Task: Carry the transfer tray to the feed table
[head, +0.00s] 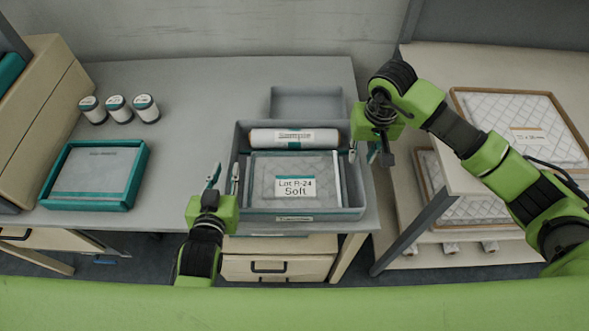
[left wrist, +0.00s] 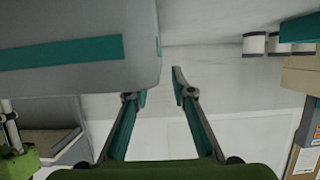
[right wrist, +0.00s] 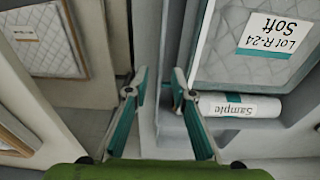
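The transfer tray (head: 300,214) is a grey open box on the grey table. It holds a quilted pad (head: 262,172) labelled "Lot R-24 Soft" and a white roll (head: 262,138) labelled "Sample". My left gripper (head: 224,177) is open at the tray's left side, its right finger close to that wall. The left wrist view shows its spread fingers (left wrist: 158,85) beside the tray's corner; contact is unclear. My right gripper (head: 362,152) is open at the tray's right wall, which shows between its spread fingers in the right wrist view (right wrist: 159,88). No table is marked as the feed table.
A teal-rimmed tray (head: 143,185) and several small white-topped cylinders (head: 115,103) occupy the left of the table. A shallow grey recess or tray (head: 305,102) lies behind the transfer tray. A right-hand shelf unit (head: 440,75) holds framed quilted panels (head: 520,108).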

